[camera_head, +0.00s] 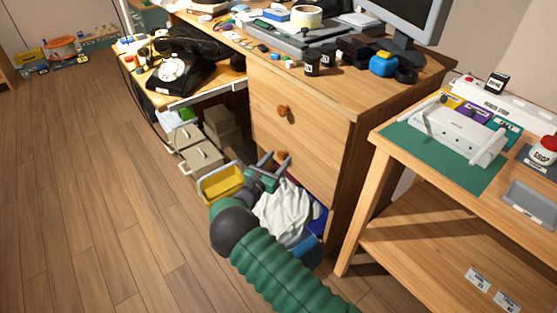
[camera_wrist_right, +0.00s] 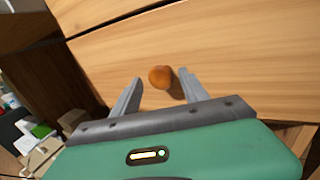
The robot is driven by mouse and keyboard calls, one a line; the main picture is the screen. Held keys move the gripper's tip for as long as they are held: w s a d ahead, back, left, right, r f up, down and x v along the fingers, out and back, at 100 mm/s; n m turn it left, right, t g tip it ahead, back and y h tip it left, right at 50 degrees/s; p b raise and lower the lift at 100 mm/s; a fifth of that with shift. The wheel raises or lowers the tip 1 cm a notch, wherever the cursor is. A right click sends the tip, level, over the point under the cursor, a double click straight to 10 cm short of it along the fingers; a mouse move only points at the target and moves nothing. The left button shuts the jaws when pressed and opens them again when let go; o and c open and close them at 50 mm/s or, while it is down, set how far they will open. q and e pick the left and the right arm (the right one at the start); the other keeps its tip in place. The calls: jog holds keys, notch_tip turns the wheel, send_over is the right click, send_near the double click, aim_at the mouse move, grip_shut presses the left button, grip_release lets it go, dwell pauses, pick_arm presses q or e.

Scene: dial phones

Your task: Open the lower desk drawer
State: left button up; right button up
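The wooden desk has two drawer fronts, one above the other, and both look shut. The lower drawer (camera_head: 303,160) has a round orange-brown wooden knob (camera_head: 282,156). The upper drawer (camera_head: 315,105) has a similar knob (camera_head: 283,111). My right gripper (camera_head: 273,157) is at the lower knob, its fingers pointing at the drawer front. In the right wrist view the fingers are spread, with the lower knob (camera_wrist_right: 160,77) between their tips and gaps on both sides. My left gripper is not in view.
A white cloth (camera_head: 285,212), a yellow bin (camera_head: 221,184) and grey boxes (camera_head: 195,155) sit low by the desk. A side table (camera_head: 365,205) stands close on the right. The wooden floor (camera_head: 90,180) at left is clear.

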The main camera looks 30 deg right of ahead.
jog(key=shift+d, duration=0.15)
jog(key=c, duration=0.9)
grip_shut()
